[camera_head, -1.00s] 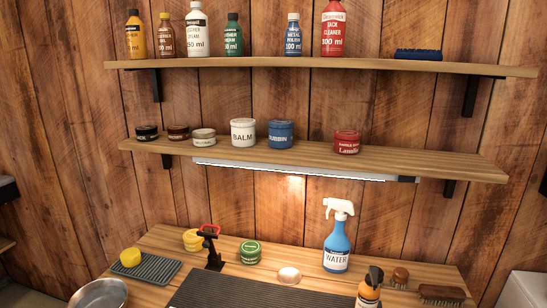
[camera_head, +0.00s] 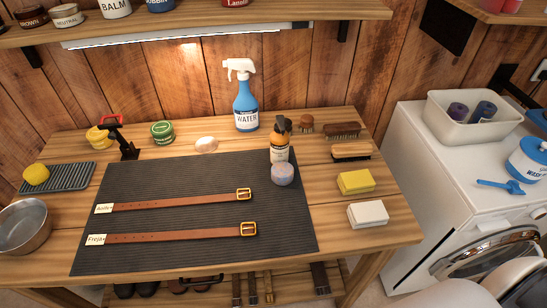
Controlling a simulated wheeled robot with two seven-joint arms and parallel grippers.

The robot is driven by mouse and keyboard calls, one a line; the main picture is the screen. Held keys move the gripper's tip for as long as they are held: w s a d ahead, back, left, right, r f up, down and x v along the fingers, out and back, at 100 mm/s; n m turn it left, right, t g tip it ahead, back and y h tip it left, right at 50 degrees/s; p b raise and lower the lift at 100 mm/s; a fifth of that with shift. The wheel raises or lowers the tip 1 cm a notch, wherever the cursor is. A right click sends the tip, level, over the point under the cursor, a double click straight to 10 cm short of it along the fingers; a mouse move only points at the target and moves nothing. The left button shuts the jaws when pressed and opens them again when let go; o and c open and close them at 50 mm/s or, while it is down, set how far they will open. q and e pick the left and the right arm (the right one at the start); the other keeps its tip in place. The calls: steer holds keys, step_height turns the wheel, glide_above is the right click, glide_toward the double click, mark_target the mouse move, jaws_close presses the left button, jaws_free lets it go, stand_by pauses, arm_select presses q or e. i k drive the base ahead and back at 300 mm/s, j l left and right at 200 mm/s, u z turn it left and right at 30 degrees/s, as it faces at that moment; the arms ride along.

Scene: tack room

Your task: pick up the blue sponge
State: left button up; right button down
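A small round pale-blue item with a pinkish tint (camera_head: 282,174) sits near the right side of the dark ribbed mat (camera_head: 150,250), just in front of an orange bottle with a black top (camera_head: 279,148). It may be the blue sponge, but I cannot tell for sure. A round yellow sponge (camera_head: 36,174) lies on a grey ribbed tray (camera_head: 70,180) at the far left. A yellow block (camera_head: 355,182) and a white block (camera_head: 368,214) lie at the table's right end.
Two brown straps (camera_head: 180,203) lie across the mat. A blue spray bottle (camera_head: 246,108), brushes (camera_head: 342,131) and a metal bowl (camera_head: 24,226) stand around it. A white washing machine (camera_head: 430,180) stands right of the table, with a white bin (camera_head: 474,130) on top.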

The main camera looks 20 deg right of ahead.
mark_target(282, 173)
steer(key=k+l+u, duration=0.3)
steer(key=k, duration=0.15)
steer(key=k+u, duration=0.3)
steer(key=k+l, duration=0.05)
steer(key=k, duration=0.05)
